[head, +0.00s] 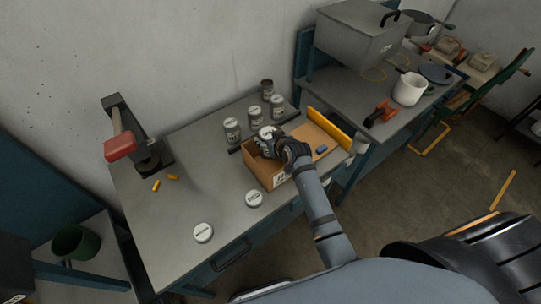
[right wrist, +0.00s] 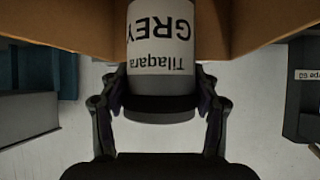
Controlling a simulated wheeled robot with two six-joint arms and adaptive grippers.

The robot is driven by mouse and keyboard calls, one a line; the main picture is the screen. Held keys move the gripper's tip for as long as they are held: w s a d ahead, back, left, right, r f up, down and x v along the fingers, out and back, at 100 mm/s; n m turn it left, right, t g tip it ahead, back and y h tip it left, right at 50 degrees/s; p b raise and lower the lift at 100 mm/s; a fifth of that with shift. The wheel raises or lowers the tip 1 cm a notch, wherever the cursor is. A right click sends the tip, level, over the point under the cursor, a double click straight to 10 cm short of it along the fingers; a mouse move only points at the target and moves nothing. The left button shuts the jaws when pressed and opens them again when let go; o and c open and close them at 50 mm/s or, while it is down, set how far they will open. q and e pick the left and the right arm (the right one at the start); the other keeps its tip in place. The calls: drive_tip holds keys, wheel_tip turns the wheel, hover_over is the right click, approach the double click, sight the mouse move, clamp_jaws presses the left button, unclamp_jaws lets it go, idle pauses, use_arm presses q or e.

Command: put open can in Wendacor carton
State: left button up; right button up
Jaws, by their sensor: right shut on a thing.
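My right gripper (head: 272,146) is shut on a can (head: 265,132) at the left part of the open cardboard carton (head: 258,170). In the right wrist view the held can (right wrist: 161,40) has a white label reading "Tilaqara GREY", upside down in the picture, and a grey band at its near end. Brown cardboard walls flank it there. I cannot tell whether the can touches the carton floor. A dark-topped can (head: 267,88) stands at the back of the bench. The carton's front label (head: 279,180) is too small to read. My left gripper is not in view.
Several white-labelled cans, including one (head: 232,131), stand behind the carton. A blue block (head: 321,150) lies right of my gripper, near a yellow bar (head: 328,128).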

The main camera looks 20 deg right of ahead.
wheel_tip(320, 180, down, 2)
drive_tip(key=shift+w, duration=0.15)
wheel_tip(320, 180, down, 4)
drive_tip(key=shift+r, duration=0.25)
drive_tip(key=shift+f, duration=0.25)
drive_tip(key=o, duration=1.6)
drive_tip(key=shift+f, duration=0.15)
drive_tip(key=v, duration=1.2)
